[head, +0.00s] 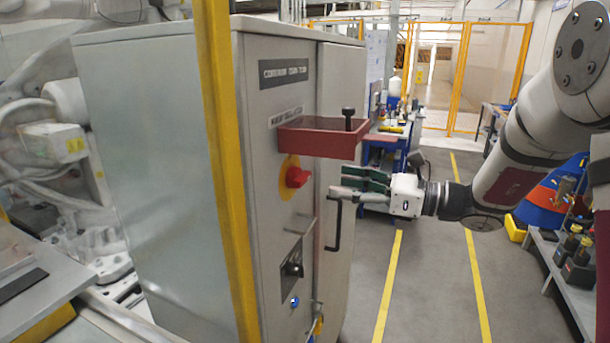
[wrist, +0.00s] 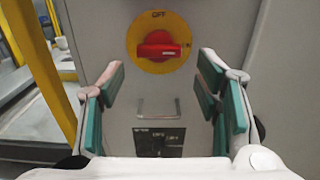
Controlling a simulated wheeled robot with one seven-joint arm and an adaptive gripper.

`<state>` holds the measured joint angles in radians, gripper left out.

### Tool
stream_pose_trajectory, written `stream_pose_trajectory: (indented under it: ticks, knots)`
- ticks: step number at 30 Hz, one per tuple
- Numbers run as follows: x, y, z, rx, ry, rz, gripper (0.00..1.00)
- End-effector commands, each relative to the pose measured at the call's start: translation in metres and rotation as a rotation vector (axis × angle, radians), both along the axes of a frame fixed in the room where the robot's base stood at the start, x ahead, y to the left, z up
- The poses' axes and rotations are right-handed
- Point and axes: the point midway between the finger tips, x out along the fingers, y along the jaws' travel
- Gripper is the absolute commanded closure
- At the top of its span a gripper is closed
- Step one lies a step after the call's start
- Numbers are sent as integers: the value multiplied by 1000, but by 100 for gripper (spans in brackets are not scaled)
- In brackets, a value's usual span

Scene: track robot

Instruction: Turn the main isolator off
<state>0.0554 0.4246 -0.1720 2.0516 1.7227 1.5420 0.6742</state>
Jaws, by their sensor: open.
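The main isolator is a red rotary knob (head: 297,177) on a round yellow plate (head: 285,190), on the front of a grey control cabinet (head: 160,160). In the wrist view the red knob (wrist: 158,50) sits at upper centre, its grip bar lying roughly horizontal. "OFF" is printed on the yellow plate (wrist: 158,20) above it. My gripper (head: 342,185) is level with the knob in the head view, in front of the cabinet and apart from it. In the wrist view my gripper (wrist: 160,80) has its green-padded fingers spread wide to either side, with nothing between them.
A red box-like shelf (head: 320,140) with a black knobbed post juts out above the isolator. Below are a small metal handle (wrist: 158,110) and a dark switch panel (wrist: 160,142). A black door handle (head: 337,225) is nearby. A yellow post (head: 225,170) stands left.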

Motion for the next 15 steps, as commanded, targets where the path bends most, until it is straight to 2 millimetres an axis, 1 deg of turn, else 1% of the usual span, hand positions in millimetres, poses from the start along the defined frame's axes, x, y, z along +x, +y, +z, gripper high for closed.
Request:
stream_pose_trajectory:
  ticks: [1,6,10,15]
  knots:
    - [1,12,1,-1,0,5,42]
    - [13,43,1,-1,-1,5,42]
    - [20,63,1,-1,-1,4,42]
    - [27,79,0,-2,-2,2,42]
